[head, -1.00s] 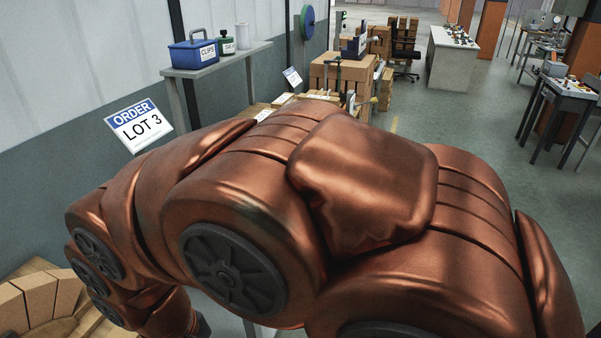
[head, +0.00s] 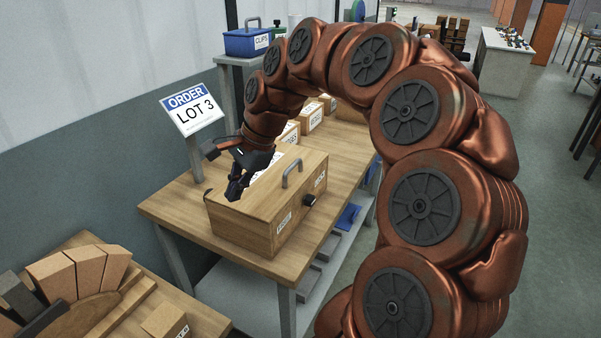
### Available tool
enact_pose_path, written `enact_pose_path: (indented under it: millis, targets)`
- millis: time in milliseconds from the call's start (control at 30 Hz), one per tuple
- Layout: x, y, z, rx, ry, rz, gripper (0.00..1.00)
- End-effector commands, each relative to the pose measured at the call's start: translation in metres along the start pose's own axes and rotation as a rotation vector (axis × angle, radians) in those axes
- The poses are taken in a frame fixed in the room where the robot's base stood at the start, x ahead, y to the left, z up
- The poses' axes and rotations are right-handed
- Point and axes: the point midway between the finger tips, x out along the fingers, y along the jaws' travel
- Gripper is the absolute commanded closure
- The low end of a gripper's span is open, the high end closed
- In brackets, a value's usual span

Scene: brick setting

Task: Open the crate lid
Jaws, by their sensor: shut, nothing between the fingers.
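A wooden crate (head: 240,232) stands on a wooden table. Its lid (head: 262,196) looks closed, with a grey arched handle (head: 292,170) on top. A dark knob or latch (head: 309,200) sits on its right-hand side. My gripper (head: 234,192) is shut and empty, over the left part of the lid, pointing down and to the left of the handle. I cannot tell whether its fingertips touch the lid. The gripper and wrist hide part of the lid's far left side.
The table (head: 160,208) has bare wood left of the crate. Several labelled boxes (head: 310,117) stand behind it. An order sign (head: 193,108) rises at the back left. A second table with wooden arch blocks (head: 85,270) is at the lower left. A blue clips box (head: 247,42) sits on a shelf.

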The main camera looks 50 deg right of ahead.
Motion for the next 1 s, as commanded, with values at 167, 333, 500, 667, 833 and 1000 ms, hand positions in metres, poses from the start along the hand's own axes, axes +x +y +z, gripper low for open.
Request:
enact_pose_path:
  millis: [167, 333, 500, 667, 833, 1000]
  targets:
    - [-0.027, -0.028, -0.111, 0.542, -0.036, -0.16, 1.0]
    - [-0.049, -0.02, -0.2, 0.96, -0.074, -0.27, 1.0]
    - [-0.061, -0.006, -0.249, 1.185, -0.099, -0.329, 1.0]
    - [-0.058, -0.003, -0.259, 1.24, -0.108, -0.338, 1.0]
    - [-0.039, -0.011, -0.26, 1.236, -0.107, -0.337, 1.0]
    - [-0.012, -0.02, -0.262, 1.234, -0.108, -0.337, 1.0]
